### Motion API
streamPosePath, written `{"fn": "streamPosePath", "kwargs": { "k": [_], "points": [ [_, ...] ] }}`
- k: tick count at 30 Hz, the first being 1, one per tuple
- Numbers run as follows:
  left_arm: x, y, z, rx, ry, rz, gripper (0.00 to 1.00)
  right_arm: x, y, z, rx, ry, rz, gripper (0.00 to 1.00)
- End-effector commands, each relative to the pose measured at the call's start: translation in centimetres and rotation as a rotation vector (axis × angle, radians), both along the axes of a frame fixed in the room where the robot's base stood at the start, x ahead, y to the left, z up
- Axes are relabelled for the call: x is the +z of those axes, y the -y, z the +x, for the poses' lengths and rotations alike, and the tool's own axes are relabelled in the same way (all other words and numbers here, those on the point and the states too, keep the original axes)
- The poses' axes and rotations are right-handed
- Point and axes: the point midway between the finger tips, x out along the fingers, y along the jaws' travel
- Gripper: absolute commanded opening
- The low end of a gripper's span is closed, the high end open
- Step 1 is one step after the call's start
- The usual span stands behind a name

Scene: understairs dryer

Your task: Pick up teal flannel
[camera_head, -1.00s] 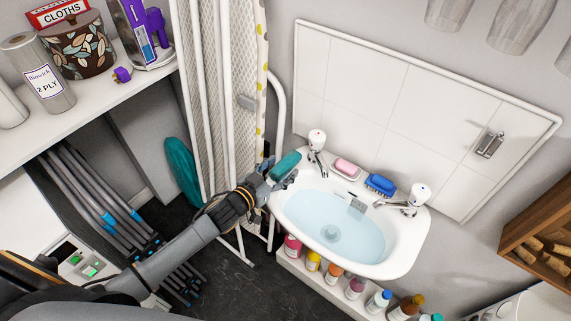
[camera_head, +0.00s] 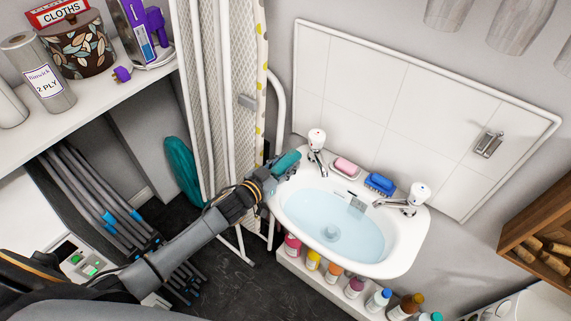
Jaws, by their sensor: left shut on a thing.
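The teal flannel (camera_head: 286,161) is a small rolled teal piece at the left back corner of the white sink (camera_head: 405,259), beside the left tap. My left gripper (camera_head: 280,170) is at the flannel and shut on it. The gripper's fingers are small in the picture and partly hidden by the flannel and the wrist. I cannot tell whether the flannel still touches the sink rim. My right gripper is not in view.
The left tap (camera_head: 317,140) stands just right of the flannel. A pink soap (camera_head: 346,167) and a blue brush (camera_head: 380,184) lie along the sink's back rim. An ironing board (camera_head: 207,100) stands close on the left. Several bottles (camera_head: 333,269) stand under the sink.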

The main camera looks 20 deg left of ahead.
Motion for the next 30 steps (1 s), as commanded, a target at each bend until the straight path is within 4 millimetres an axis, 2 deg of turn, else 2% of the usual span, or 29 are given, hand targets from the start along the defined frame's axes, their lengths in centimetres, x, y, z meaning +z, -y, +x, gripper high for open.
{"fn": "streamPosePath", "kwargs": {
  "k": [5,11,14,20,24,30],
  "points": [
    [0.8,0.0,0.0,0.000,0.002,0.000,0.09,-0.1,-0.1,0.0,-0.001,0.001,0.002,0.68],
    [3.4,0.1,-0.2,-0.004,0.004,0.001,0.09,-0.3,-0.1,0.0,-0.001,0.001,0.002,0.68],
    [4.9,0.6,-1.5,-0.003,0.001,-0.002,0.09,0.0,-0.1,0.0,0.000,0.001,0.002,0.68],
    [9.1,1.8,-4.8,-0.004,0.003,-0.003,0.09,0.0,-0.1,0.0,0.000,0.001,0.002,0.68],
    [10.3,3.0,-8.1,-0.002,-0.003,-0.006,0.09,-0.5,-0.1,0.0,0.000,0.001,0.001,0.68],
    [12.1,4.1,-11.5,0.000,0.000,-0.003,0.09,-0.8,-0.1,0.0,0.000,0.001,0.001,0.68]
  ]
}}
